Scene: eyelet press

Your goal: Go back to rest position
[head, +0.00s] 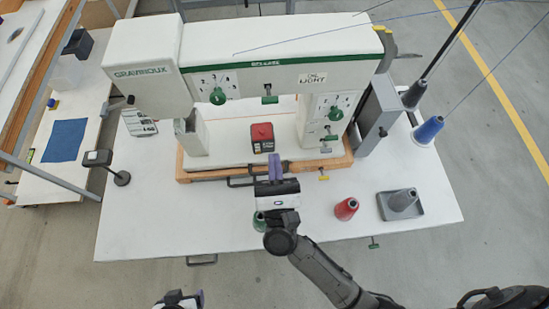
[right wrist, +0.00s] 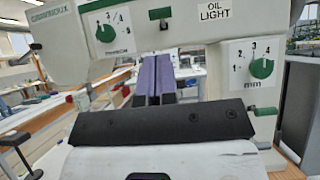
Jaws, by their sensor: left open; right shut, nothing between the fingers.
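My right gripper (head: 276,166) reaches in from the lower right to the front of the white press (head: 285,45). Its purple fingers are shut together with nothing between them. In the right wrist view the shut fingers (right wrist: 154,80) point at the press, with its dials behind them. In the head view a red block (head: 262,137) stands on the press bed just beyond the fingertips; a gap between them is hard to judge. My left gripper (head: 190,300) shows only partly at the bottom edge, in front of the table, open and holding nothing I can see.
The table's front left is clear. A side bench holds a blue cloth (head: 66,140).

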